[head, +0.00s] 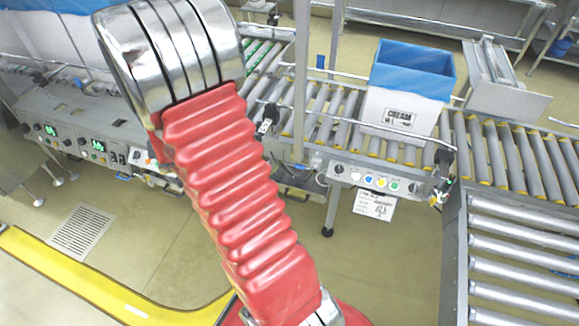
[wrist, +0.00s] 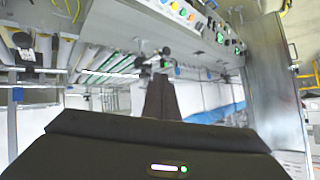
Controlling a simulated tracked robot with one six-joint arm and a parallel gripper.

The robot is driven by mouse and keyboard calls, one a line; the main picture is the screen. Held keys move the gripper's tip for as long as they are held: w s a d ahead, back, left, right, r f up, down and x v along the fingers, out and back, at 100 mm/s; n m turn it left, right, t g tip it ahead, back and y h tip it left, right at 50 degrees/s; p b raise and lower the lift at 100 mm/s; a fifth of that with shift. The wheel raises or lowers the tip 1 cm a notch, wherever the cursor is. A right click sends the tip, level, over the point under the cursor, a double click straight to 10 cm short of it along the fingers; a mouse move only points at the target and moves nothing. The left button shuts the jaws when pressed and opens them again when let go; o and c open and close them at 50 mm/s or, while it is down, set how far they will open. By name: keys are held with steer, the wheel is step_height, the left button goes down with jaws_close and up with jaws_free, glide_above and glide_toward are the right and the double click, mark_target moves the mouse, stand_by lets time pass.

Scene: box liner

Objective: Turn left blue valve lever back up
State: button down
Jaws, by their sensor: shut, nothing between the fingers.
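My gripper (wrist: 160,88) shows in the wrist view as dark fingers closed together, with nothing between them. It points toward blurred conveyor equipment. In the head view my red-sleeved arm rises across the left middle and hides part of the line; the gripper itself is not visible there. I cannot clearly make out the left blue valve lever in either view. A small blue piece (head: 320,61) stands upright by the conveyor rail, and another small blue piece (head: 78,83) is at the left machine; I cannot tell whether either is the lever.
A white box with a blue liner (head: 408,95) sits on the roller conveyor (head: 495,150). A button panel (head: 375,182) is on its front edge; a panel also shows in the wrist view (wrist: 188,14). Clear floor (head: 380,270) lies in front, with a yellow barrier (head: 90,280) at lower left.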

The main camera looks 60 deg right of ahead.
steer(key=s+d+f+m+g+h, duration=0.1)
steer(key=s+d+f+m+h, duration=0.2)
steer(key=d+f, duration=0.45)
steer(key=s+d+f+m+g+h, duration=0.1)
steer(key=s+d+f+h, duration=0.2)
steer(key=s+d+f, duration=0.4)
steer(key=s+d+f+m+g+h, duration=0.1)
steer(key=s+d+f+g+h, duration=0.1)
steer(key=s+f, duration=0.3)
steer(key=s+d+f+m+g+h, duration=0.1)
steer(key=s+f, duration=0.5)
steer(key=s, duration=0.6)
steer(key=shift+s+d+g+h, duration=0.3)
steer(key=shift+d+g+h, duration=0.55)
steer(key=shift+d, duration=0.25)
